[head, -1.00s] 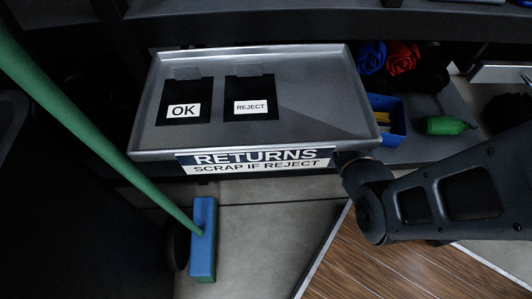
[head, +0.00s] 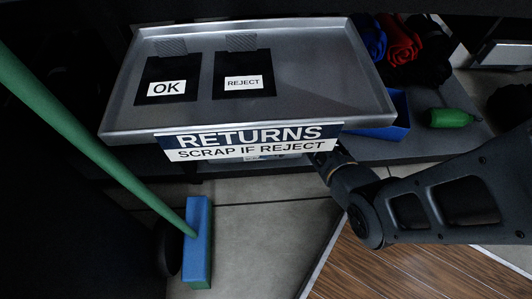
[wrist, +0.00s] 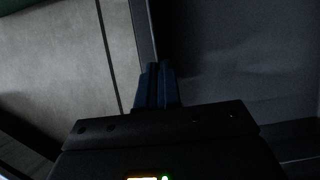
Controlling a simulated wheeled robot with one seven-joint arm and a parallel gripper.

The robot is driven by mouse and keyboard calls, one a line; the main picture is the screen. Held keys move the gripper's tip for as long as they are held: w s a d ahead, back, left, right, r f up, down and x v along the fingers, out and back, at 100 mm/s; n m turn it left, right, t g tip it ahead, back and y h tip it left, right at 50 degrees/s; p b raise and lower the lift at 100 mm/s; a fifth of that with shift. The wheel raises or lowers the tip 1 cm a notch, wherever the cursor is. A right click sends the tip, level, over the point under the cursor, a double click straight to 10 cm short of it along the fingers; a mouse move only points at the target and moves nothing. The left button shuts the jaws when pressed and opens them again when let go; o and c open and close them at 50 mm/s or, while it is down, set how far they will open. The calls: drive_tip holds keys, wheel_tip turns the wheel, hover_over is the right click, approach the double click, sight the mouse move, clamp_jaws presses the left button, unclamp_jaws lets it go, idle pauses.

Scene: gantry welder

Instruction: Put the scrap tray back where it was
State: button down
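Two black pads, marked OK (head: 168,80) and REJECT (head: 244,74), lie in the tray.
A blue bin (head: 393,112), a green bottle (head: 450,118) and red (head: 400,42) and blue rolled cloths are to the right. A blue broom head (head: 198,242) with a green handle (head: 85,135) stands at left. A dark shelf edge crosses the top.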

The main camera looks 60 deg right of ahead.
drive_tip(key=c, duration=1.3)
unclamp_jaws()
drive_tip(key=shift+c, duration=0.2)
drive_tip(key=p+v, duration=0.6)
drive_tip(key=v, duration=0.6)
drive_tip(key=shift+p, duration=0.3)
drive_tip(key=s+a+r+n+t+h, duration=0.25)
drive_tip(key=s+a+n+h, duration=0.25)
drive_tip(key=s+a+n, duration=0.7)
drive_tip(key=s+a+r+n+t, duration=0.2)
drive_tip(key=r+n, duration=0.3)
drive_tip(key=r, duration=0.5)
drive_tip(key=s+a+r+n+t+y, duration=0.1)
drive_tip(key=s+a+r+n+t, duration=0.2)
drive_tip(key=r, duration=0.8)
drive_tip(key=s+a+r+n+t, duration=0.3)
drive_tip(key=s+a+r+n, duration=0.2)
drive_tip(key=r+n, duration=0.3)
wheel_tip(320, 180, up, 3)
drive_tip(key=shift+s+a+f+y, duration=0.1)
drive_tip(key=shift+s+a+y, duration=0.1)
drive_tip(key=shift+a+y, duration=0.15)
